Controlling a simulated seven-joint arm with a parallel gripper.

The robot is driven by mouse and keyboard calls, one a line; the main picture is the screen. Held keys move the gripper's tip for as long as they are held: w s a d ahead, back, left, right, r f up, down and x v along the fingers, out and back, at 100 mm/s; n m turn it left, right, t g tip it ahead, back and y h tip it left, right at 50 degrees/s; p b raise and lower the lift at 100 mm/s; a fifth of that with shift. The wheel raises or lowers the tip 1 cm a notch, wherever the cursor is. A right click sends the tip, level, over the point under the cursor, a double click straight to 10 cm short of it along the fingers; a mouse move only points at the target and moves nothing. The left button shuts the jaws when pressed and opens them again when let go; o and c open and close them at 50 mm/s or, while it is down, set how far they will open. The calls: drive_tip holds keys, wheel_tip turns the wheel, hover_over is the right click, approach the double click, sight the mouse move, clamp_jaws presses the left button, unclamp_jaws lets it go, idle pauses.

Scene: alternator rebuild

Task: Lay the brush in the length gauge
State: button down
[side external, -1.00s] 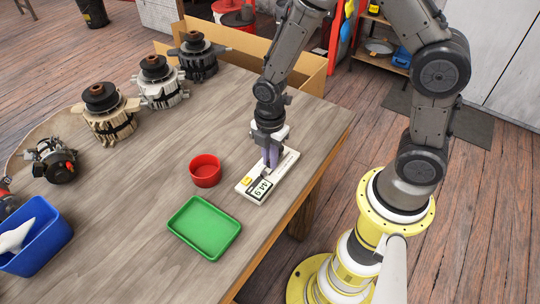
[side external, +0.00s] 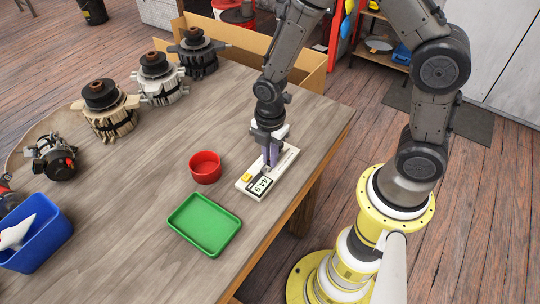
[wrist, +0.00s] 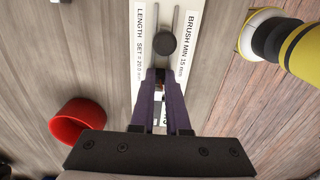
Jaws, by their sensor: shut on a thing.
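The length gauge (side external: 283,164) is a flat white strip with a display and a yellow button, lying near the table's right edge. In the wrist view the gauge (wrist: 139,50) shows printed labels, rails and a dark round knob (wrist: 166,41). My gripper (side external: 268,165) points down over the gauge. In the wrist view my gripper (wrist: 161,76) has its purple fingers close together around a small dark and coppery piece, the brush (wrist: 160,86). The fingers hide most of it. Whether the brush touches the gauge I cannot tell.
A red bowl (side external: 205,167) and a green tray (side external: 205,224) stand left of the gauge. Several alternator parts (side external: 108,108) line the far left side, and a blue bin (side external: 38,238) stands at the near left. The middle of the table (side external: 150,180) is clear.

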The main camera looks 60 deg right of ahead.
drive_tip(key=c, duration=0.8)
unclamp_jaws()
drive_tip(key=shift+c, duration=0.2)
drive_tip(key=shift+r, duration=3.95)
